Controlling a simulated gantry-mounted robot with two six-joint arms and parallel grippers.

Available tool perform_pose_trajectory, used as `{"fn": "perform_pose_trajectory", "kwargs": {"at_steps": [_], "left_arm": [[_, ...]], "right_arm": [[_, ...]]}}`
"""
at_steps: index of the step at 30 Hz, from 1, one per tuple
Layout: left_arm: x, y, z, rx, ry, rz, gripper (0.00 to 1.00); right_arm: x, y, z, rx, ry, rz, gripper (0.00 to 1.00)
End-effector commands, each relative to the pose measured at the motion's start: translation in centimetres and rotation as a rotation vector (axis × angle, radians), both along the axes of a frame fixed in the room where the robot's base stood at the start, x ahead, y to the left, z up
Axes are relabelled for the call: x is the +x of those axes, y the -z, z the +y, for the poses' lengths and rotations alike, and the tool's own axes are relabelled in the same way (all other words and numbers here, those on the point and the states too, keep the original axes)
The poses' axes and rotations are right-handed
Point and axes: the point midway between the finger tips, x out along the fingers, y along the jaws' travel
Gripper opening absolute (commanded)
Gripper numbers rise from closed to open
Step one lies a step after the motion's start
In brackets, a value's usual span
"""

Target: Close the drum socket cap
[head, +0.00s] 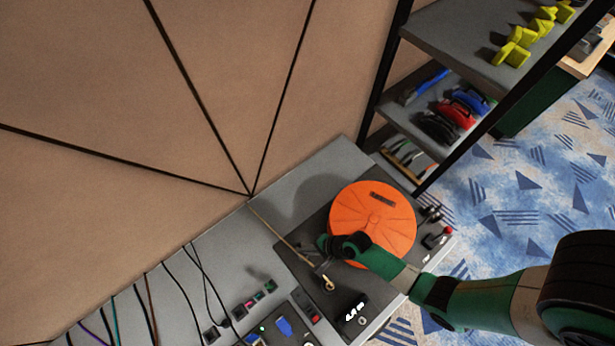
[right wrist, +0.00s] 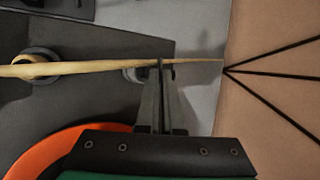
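The orange round drum (head: 372,222) lies on a black plate at the bench's right end. My right gripper (head: 318,272) is just left of the drum, low over the plate. In the right wrist view its fingers (right wrist: 160,68) are close together, with nothing visible between them. A thin tan stick or cord (right wrist: 90,66) runs crosswise at the fingertips; I cannot tell if they touch it. Its near end meets a brass-coloured ring (right wrist: 38,66). A small pale round part (right wrist: 133,73) is partly hidden behind the fingers. I cannot make out clearly which part is the socket cap.
A red-topped button (head: 447,231) and small knobs stand right of the drum. Cables and coloured plugs (head: 262,292) lie to the left. A shelf (head: 440,125) with tools stands behind, and a panelled wall (head: 150,200) borders the bench.

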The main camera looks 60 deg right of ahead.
Motion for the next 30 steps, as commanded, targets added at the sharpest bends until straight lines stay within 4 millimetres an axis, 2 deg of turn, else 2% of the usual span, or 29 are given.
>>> {"fn": "perform_pose_trajectory", "kwargs": {"at_steps": [8, 16, 20, 30], "left_arm": [[0.0, 0.2, 0.0, 0.0, 0.0, 0.0, 0.57], [0.0, 1.9, 0.0, 0.0, 0.0, 0.0, 0.57], [0.0, 3.6, 0.0, 0.0, 0.0, 0.0, 0.57], [0.0, 9.8, 0.0, 0.0, 0.0, 0.0, 0.57]], "right_arm": [[-0.1, 0.1, 0.0, -0.003, 0.0, -0.011, 0.0], [-1.0, 1.0, 0.3, -0.03, -0.001, -0.11, 0.0], [-1.6, 1.8, 0.5, -0.053, -0.002, -0.196, 0.0], [-3.0, 3.7, 0.9, -0.121, -0.003, -0.437, 0.0]]}}
